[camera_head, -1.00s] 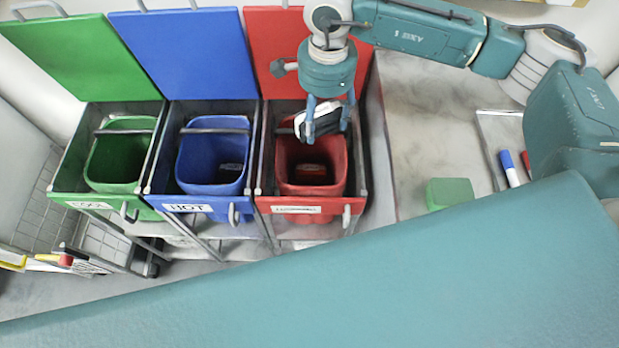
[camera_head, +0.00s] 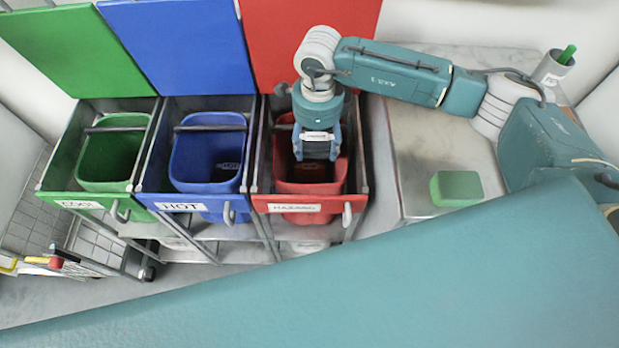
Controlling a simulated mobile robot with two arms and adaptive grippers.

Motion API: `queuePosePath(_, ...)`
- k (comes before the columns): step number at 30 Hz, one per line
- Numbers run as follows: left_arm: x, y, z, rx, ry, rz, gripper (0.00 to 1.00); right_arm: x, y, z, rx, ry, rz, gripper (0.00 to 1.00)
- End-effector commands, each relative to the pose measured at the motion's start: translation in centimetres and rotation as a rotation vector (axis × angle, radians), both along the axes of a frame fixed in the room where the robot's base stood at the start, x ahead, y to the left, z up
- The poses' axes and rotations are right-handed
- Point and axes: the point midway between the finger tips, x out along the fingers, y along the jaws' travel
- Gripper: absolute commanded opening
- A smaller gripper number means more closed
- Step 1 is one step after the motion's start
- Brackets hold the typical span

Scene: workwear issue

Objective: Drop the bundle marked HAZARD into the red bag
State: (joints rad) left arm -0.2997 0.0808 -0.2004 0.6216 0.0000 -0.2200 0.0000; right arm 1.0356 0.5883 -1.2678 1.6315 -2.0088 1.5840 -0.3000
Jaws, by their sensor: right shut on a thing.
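The red bag (camera_head: 308,188) stands open in the right-hand cart bay, whose front label reads HAZARD. The label's lettering is too small to read. The gripper and the bundle hide much of the bag's inside, and I cannot tell whether the fingertips are below the rim. My left gripper is not in view.
A blue bag (camera_head: 208,183) labelled HOT and a green bag (camera_head: 108,183) labelled COOL stand to the left. Raised lids stand behind. A green block (camera_head: 457,188) lies on the counter (camera_head: 425,135) at right, with a pen cup (camera_head: 552,70) behind.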

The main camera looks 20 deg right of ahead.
Motion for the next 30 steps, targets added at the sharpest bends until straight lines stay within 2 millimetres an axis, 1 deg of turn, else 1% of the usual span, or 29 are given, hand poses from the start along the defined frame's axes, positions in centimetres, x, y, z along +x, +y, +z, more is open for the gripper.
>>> queuePosePath(1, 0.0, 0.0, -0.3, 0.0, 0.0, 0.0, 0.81, 0.0, 0.0, -0.4, 0.0, 0.0, 0.0, 0.29)
queuePosePath(3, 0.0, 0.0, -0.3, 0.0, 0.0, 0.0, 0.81, 0.0, 0.0, -0.6, 0.001, 0.0, 0.001, 0.29)
queuePosePath(9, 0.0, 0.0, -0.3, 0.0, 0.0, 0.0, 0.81, 0.0, 0.0, -0.5, 0.001, 0.0, 0.001, 0.29)
queuePosePath(10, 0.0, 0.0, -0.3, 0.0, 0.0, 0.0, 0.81, 0.0, 0.0, -0.5, 0.001, 0.0, 0.001, 0.61)
queuePosePath(13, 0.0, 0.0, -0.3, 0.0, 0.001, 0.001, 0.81, 0.0, 0.0, -0.5, 0.001, 0.0, 0.001, 0.81)
queuePosePath(23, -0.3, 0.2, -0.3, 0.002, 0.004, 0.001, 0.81, 0.0, 0.0, -0.4, 0.001, 0.0, 0.001, 0.81)
queuePosePath(26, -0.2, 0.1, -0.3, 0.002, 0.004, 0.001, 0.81, 0.1, 0.0, 0.6, 0.002, -0.003, 0.001, 0.81)
queuePosePath(29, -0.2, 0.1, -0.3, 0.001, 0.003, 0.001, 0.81, 0.1, 0.0, 2.2, 0.002, -0.005, 0.002, 0.81)
queuePosePath(30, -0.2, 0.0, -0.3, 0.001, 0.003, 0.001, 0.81, 0.2, 0.0, 3.1, 0.002, -0.005, 0.001, 0.81)
